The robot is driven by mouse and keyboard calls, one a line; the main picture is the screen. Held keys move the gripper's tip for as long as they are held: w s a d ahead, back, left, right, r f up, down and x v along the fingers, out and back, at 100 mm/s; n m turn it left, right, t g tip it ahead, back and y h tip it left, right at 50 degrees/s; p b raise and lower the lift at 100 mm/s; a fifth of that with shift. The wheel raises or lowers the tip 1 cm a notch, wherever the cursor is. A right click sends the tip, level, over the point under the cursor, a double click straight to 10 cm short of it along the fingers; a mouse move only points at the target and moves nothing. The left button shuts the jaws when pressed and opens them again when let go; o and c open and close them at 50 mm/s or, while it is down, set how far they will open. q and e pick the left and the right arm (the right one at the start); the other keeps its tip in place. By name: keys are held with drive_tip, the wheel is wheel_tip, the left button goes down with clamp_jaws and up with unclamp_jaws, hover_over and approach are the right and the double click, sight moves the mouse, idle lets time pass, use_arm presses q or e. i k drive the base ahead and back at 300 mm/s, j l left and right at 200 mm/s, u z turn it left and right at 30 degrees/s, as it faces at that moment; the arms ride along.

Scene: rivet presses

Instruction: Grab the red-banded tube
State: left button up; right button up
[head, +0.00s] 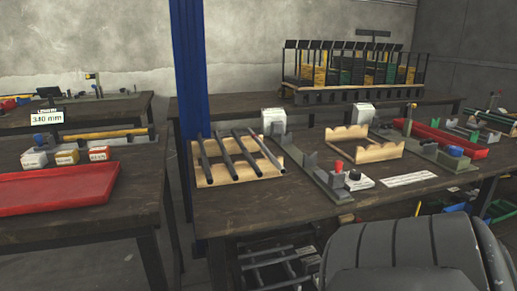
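Several dark grey tubes (224,158) lie side by side across a wooden notched rack (240,171) on the near workbench. The rightmost tube (266,152) looks a little lighter grey. Neither of my grippers shows in the head view. A large dark rounded shape at the bottom right hides the near right part of the bench and floor.
A second, empty wooden rack (373,152) stands right of the tubes, beyond a grey fixture (318,180) with a red knob. A red tray (60,187) lies on the left bench. A blue post (189,70) rises behind the gap between benches.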

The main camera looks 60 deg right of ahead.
sight(279, 166)
drive_tip(key=j+z, duration=0.1)
drive_tip(key=z, duration=0.35)
drive_tip(key=j+z, duration=0.15)
drive_tip(key=z, duration=0.3)
drive_tip(key=j+z, duration=0.2)
drive_tip(key=z, duration=0.25)
drive_tip(key=i, duration=0.05)
